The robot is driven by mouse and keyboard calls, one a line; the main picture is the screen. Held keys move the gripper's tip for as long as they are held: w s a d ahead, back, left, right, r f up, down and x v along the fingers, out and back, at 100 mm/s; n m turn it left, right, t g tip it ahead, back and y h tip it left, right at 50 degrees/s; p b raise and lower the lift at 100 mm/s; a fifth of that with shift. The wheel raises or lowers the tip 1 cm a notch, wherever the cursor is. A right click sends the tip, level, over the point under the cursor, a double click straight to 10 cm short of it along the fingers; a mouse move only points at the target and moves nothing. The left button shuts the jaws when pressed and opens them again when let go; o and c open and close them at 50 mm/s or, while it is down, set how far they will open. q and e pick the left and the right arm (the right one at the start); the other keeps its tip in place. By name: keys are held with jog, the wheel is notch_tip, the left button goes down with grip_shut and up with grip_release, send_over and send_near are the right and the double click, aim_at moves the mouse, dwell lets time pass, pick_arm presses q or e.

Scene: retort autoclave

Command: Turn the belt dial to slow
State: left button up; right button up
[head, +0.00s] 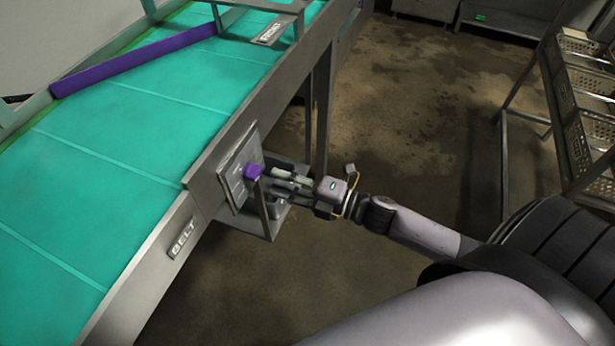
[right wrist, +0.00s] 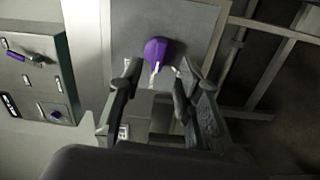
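The belt dial (head: 253,172) is a purple knob on a grey plate (head: 239,168) on the conveyor's side, near the BELT label (head: 183,238). In the right wrist view the dial (right wrist: 156,50) shows just beyond and between my right fingertips, with a pale mark at its lower end. My right gripper (head: 275,181) is open in front of the plate, and its fingers also show in the right wrist view (right wrist: 158,73). A gap shows on both sides of the knob, so contact is not visible. Markings around the dial are too small to read. My left gripper is out of view.
The conveyor's green belt (head: 130,130) with a purple diagonal bar (head: 150,58) fills the left. A rack with metal baskets (head: 582,125) stands at the right. The floor (head: 420,110) between is clear. A panel with purple-handled controls (right wrist: 38,75) shows in the right wrist view.

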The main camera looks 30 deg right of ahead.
jog(key=v, duration=0.7)
jog(key=shift+s+d, duration=0.15)
jog(key=shift+s, duration=0.1)
jog(key=s+d+f+m+g+h, duration=0.1)
jog(key=d+f+m+h, duration=0.35)
jog(key=f, duration=0.55)
jog(key=d+f+m+h, duration=0.35)
jog(key=f+m, duration=0.25)
jog(key=f, duration=0.4)
jog(key=s+d+f+m+g+h, duration=0.1)
jog(key=s+f+m+g, duration=0.15)
jog(key=s+f, duration=0.4)
jog(key=s+f+m+g+h, duration=0.2)
jog(key=s+f+m, duration=0.1)
jog(key=f, duration=0.7)
jog(key=s+a+f+m+g, duration=0.3)
jog(key=s+f, duration=0.3)
jog(key=s, duration=0.5)
jog(key=s+a+f+m+g, duration=0.3)
jog(key=s+f, duration=0.4)
jog(key=s, duration=0.4)
jog(key=a+g, duration=0.1)
jog(key=a, duration=0.1)
jog(key=shift+s+a+g, duration=0.25)
jog(key=shift+a+g, duration=0.1)
jog(key=shift+f, duration=0.1)
